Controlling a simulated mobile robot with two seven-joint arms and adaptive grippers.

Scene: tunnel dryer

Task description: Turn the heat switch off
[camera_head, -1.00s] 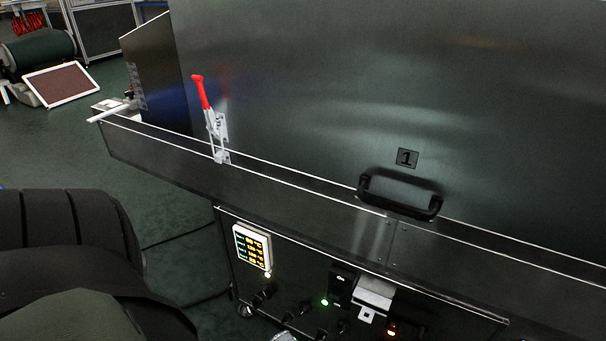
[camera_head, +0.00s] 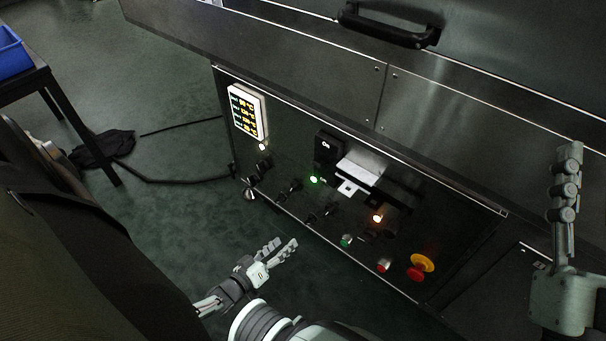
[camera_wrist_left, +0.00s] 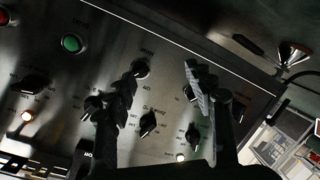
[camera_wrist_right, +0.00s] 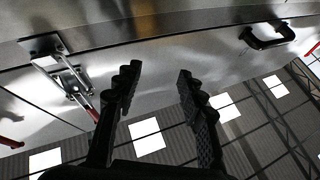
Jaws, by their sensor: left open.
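The control panel (camera_head: 300,160) on the dryer's front carries several black rotary switches, such as one (camera_head: 290,188) at the middle left. My left gripper (camera_head: 280,247) is open and empty, in front of the panel's lower left part. In the left wrist view the left fingers (camera_wrist_left: 163,85) are apart, with a black rotary switch (camera_wrist_left: 148,125) behind the gap and others beside it. My right gripper (camera_head: 567,170) is raised at the right; its fingers (camera_wrist_right: 157,85) are apart and empty.
A black handle (camera_head: 390,28) juts out above. A table with a blue bin (camera_head: 12,52) stands left.

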